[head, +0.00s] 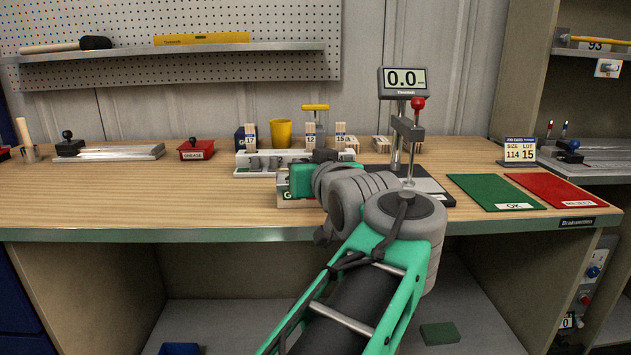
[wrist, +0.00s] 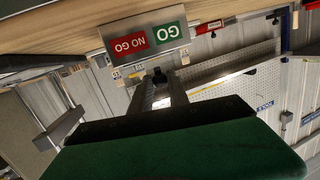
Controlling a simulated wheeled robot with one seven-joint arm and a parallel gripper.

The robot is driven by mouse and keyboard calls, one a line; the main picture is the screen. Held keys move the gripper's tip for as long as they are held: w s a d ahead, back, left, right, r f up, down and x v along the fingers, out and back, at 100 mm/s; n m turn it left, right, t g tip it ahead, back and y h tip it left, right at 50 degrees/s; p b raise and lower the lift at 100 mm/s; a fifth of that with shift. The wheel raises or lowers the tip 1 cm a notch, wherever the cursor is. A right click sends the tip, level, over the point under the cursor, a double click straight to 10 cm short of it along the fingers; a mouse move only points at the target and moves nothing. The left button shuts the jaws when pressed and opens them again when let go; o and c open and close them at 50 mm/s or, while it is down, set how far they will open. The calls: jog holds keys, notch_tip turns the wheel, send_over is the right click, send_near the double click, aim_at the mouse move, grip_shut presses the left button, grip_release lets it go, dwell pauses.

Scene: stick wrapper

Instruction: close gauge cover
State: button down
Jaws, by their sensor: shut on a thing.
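The gauge box (wrist: 185,38) shows in the wrist view, with a red NO GO label (wrist: 131,41) and a green GO label (wrist: 167,35) that appear upside down. In the head view the gauge box (head: 284,203) is mostly hidden behind my arm. My gripper (wrist: 159,79) is shut on a small dark knob (wrist: 157,73) right beside the labelled face. I cannot tell from these views how the cover sits or whether it is raised. In the head view my fingertips are hidden by the arm.
A white rack (head: 245,163) and a yellow cup (head: 280,134) stand behind the gauge box. A gauge stand (head: 397,150) with a red knob is close on the right. Green OK (head: 490,187) and red (head: 545,188) mats lie further right. The table's left front is clear.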

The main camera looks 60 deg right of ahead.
jog(key=shift+a+f+b, duration=0.2)
jog(key=shift+f+b, duration=0.25)
jog(key=shift+f, duration=0.55)
jog(key=c, duration=1.3)
grip_release()
jog(key=shift+o, duration=0.2)
jog(key=shift+s, duration=0.15)
jog(key=shift+s, duration=0.2)
jog(key=p+v, duration=0.2)
jog(key=v, duration=0.5)
jog(key=shift+a+r, duration=0.25)
jog(key=shift+r, duration=0.1)
